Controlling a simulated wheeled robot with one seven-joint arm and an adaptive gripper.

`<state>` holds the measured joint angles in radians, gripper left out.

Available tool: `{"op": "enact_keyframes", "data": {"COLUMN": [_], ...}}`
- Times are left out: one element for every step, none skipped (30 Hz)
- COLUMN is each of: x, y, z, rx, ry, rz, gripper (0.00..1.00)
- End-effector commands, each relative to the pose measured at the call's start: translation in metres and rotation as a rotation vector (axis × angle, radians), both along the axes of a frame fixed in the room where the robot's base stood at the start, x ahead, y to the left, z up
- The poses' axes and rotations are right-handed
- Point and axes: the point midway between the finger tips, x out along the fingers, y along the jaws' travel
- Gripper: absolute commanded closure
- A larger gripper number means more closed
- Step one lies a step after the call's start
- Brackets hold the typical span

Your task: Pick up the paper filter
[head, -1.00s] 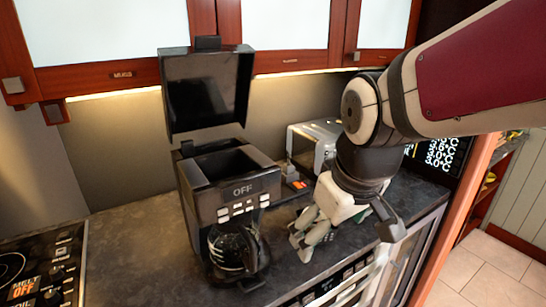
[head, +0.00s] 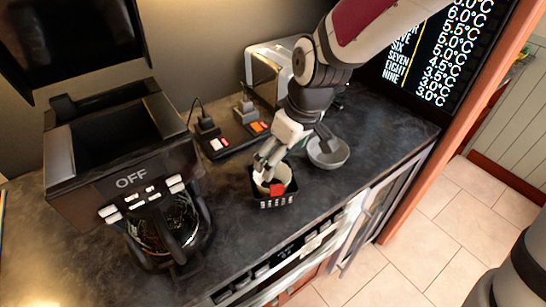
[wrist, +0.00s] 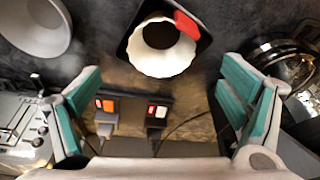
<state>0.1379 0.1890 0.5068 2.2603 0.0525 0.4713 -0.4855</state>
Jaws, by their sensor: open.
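The white paper filter (head: 286,174) has a ruffled rim and sits in a small black basket (head: 288,201) on the dark counter. A red piece (head: 277,190) shows at the filter's front edge. In the wrist view the filter (wrist: 170,66) is at top centre, with a dark round opening and the red piece (wrist: 187,25) at its upper right. My gripper (head: 266,172) is at the basket in the head view and partly covers the filter's left side. In the wrist view its teal-padded fingers (wrist: 160,95) are spread wide, with nothing held between them.
A coffee maker (head: 130,180) with its lid up and a glass carafe stands left of the basket. A grey bowl (head: 328,153) is close on the right. A toaster (head: 264,75) and a power strip (head: 240,140) with plugs lie behind. The counter's front edge is near.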

Motion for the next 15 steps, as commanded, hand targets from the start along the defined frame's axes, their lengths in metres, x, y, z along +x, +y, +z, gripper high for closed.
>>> {"op": "enact_keyframes", "data": {"x": [0.002, 0.003, 0.004, 0.004, 0.005, 0.005, 0.006, 0.006, 0.006, 0.007, 0.007, 0.009, 0.010, 0.011, 0.013], "y": [0.002, 0.003, 0.004, 0.005, 0.005, 0.005, 0.005, 0.006, 0.006, 0.007, 0.008, 0.010, 0.012, 0.013, 0.015], "z": [-0.010, -0.014, -0.019, -0.021, -0.024, -0.026, -0.027, -0.028, -0.030, -0.032, -0.035, -0.039, -0.043, -0.048, -0.053], "rx": [0.000, 0.000, 0.000, 0.000, 0.000, 0.000, 0.000, -0.001, 0.000, -0.001, 0.000, 0.000, 0.000, -0.001, 0.000], "ry": [0.003, 0.003, 0.002, 0.001, 0.001, 0.000, 0.000, -0.001, 0.000, 0.001, 0.001, 0.003, 0.002, 0.002, 0.003], "rz": [0.002, 0.001, 0.002, 0.001, 0.000, -0.001, -0.001, 0.000, 0.000, 0.001, 0.001, 0.001, 0.002, 0.003, 0.001], "gripper": [0.09, 0.09, 0.09, 0.09, 0.09, 0.09, 0.09, 0.09, 0.09, 0.09, 0.09, 0.09, 0.09, 0.09, 0.09]}}
